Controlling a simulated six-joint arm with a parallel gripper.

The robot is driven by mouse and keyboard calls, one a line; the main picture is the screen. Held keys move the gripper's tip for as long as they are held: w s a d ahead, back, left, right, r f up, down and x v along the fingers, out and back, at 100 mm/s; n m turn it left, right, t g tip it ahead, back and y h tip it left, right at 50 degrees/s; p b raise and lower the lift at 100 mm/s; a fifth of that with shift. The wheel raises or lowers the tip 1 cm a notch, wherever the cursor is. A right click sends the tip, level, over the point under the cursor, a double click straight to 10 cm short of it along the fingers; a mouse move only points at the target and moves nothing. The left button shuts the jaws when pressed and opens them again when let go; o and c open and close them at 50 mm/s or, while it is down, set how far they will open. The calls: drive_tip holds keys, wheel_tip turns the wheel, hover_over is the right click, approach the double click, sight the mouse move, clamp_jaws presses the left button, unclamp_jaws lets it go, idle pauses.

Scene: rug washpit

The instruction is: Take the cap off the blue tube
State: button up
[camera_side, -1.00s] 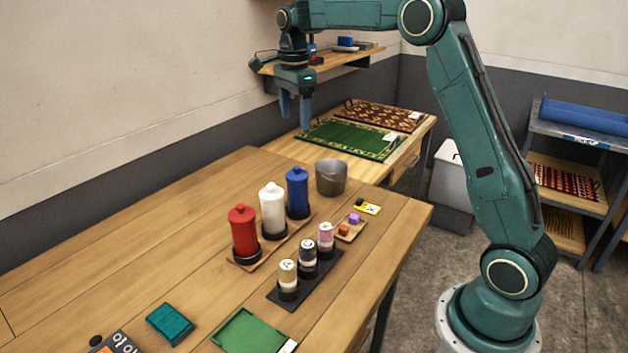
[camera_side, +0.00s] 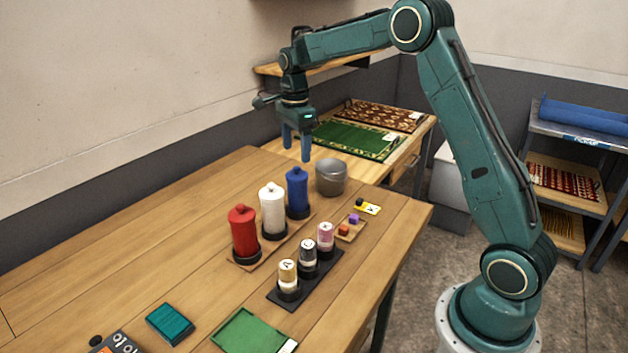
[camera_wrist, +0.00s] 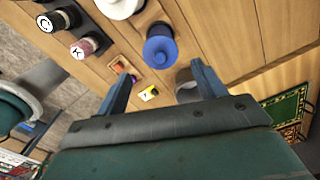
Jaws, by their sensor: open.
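The blue tube (camera_side: 297,196) stands upright in a dark holder at the far end of a wooden rack, beside a white tube (camera_side: 272,211) and a red tube (camera_side: 243,234). Its blue cap (camera_side: 296,173) with a small knob is on top. In the wrist view the blue cap (camera_wrist: 160,50) shows from above, ahead of my fingers and between their lines. My gripper (camera_side: 296,158) is open and empty, pointing down, just above and slightly behind the cap in the side view. It does not touch the cap. The fingers also show in the wrist view (camera_wrist: 163,85).
A grey metal pot (camera_side: 331,177) stands close behind the blue tube. A black rack (camera_side: 306,280) of small labelled bottles is in front.

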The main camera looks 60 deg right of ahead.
sight(297, 167)
drive_tip(key=shift+f, duration=0.2)
drive_tip(key=shift+f, duration=2.6)
drive_tip(key=shift+f, duration=0.1)
clamp_jaws()
